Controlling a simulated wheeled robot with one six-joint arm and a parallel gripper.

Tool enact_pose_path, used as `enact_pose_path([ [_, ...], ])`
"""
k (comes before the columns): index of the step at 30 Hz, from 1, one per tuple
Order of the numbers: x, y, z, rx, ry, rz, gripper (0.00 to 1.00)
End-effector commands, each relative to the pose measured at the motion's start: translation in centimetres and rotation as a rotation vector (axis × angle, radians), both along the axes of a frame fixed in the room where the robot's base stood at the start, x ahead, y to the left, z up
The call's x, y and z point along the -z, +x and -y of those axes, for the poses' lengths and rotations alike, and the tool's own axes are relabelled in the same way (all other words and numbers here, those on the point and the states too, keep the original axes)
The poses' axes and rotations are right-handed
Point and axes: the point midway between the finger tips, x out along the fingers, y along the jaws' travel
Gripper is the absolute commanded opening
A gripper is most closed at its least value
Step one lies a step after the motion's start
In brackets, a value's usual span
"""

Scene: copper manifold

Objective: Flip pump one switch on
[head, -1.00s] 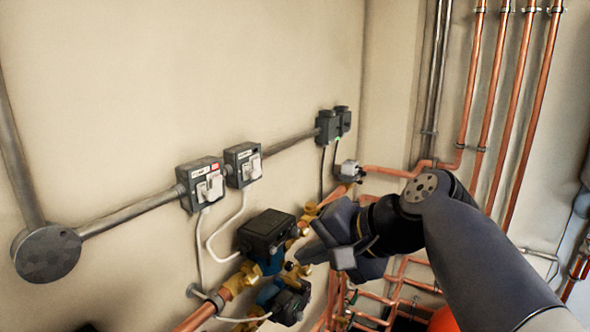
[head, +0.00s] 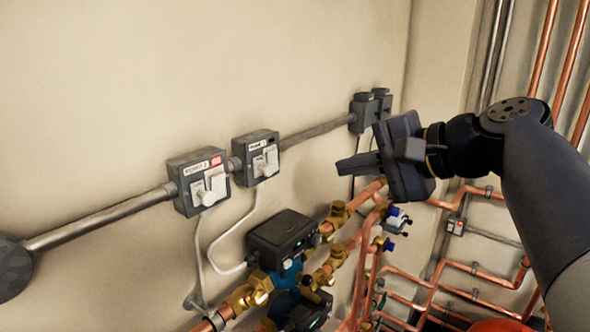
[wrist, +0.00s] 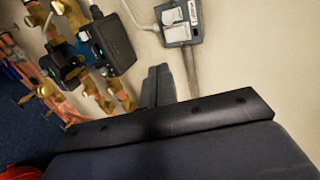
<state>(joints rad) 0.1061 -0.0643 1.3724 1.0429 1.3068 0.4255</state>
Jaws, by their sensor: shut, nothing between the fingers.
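Two grey switch boxes are on the wall in the head view. The right box (head: 256,158) has a white rocker switch (head: 266,160) and a label that seems to read pump 1. The left box (head: 199,181) has a similar white switch (head: 208,188), a label that seems to read pump 2 and a red mark. My gripper (head: 342,168) is shut and empty, to the right of both boxes, touching neither. In the wrist view its fingers (wrist: 157,86) are together, and one switch box (wrist: 180,22) shows beyond them; I cannot tell which.
A dark pump head (head: 283,238) with brass fittings (head: 250,290) and copper pipes sits below the boxes. Grey conduit (head: 105,222) joins the boxes along the wall. Two dark sockets (head: 365,112) are at the right. The wall above is clear.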

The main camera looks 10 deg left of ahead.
Motion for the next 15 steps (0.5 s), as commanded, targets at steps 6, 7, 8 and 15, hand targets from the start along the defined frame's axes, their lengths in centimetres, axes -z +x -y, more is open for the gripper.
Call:
enact_pose_path([
  [6,1.0,1.2,-2.3,-0.005,0.000,-0.004,0.00],
  [7,1.2,1.5,-2.8,-0.007,0.000,-0.005,0.00],
  [8,1.5,1.8,-3.3,-0.006,0.001,-0.005,0.00],
  [15,3.4,4.1,-7.2,-0.005,-0.001,-0.004,0.00],
])
